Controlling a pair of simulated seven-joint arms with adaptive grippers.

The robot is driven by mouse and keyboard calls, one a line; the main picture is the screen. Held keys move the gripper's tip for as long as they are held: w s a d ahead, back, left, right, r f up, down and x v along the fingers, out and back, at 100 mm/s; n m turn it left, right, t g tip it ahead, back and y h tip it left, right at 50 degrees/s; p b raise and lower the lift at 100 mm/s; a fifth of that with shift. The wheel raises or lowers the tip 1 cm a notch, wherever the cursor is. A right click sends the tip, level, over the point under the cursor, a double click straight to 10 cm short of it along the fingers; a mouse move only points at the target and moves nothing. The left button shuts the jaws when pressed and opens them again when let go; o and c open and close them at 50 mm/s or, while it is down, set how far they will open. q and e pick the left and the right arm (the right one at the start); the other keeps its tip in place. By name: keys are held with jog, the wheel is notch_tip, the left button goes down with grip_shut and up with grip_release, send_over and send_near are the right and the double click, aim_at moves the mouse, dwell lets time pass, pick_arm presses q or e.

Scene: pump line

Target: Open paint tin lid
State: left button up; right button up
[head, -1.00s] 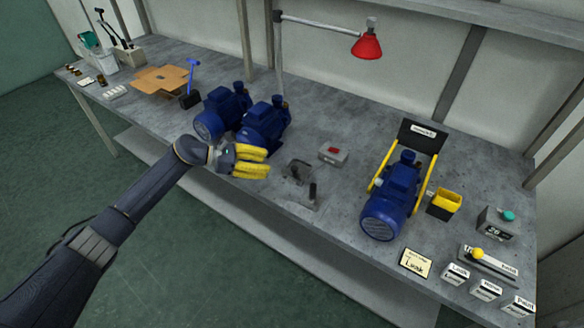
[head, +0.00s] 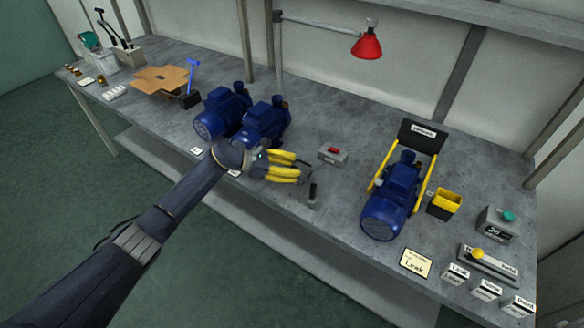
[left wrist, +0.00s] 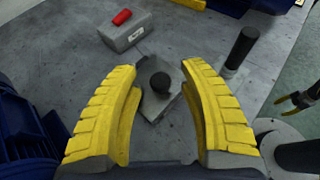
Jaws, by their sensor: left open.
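No paint tin or lid can be made out in either view. My left gripper (head: 302,172) is open and empty, low over the bench's front edge. In the left wrist view its yellow fingers (left wrist: 161,70) stand apart on either side of a grey metal piece with a black ball knob (left wrist: 160,83). I cannot tell whether they touch it. In the head view the gripper mostly hides this piece. An upright black handle (head: 313,192) stands just right of the fingers; it also shows in the left wrist view (left wrist: 242,47). A small yellow-and-black claw, perhaps my right gripper (left wrist: 298,99), shows beyond the bench edge.
Two blue pumps (head: 262,122) stand behind the left gripper. A grey box with a red button (head: 333,155) lies behind the handle. A red lamp (head: 367,46) hangs above.

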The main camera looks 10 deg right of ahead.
pick_arm(q)
jog(key=shift+o, duration=0.2)
grip_shut()
jog(key=shift+r, duration=0.15)
dwell(0.7)
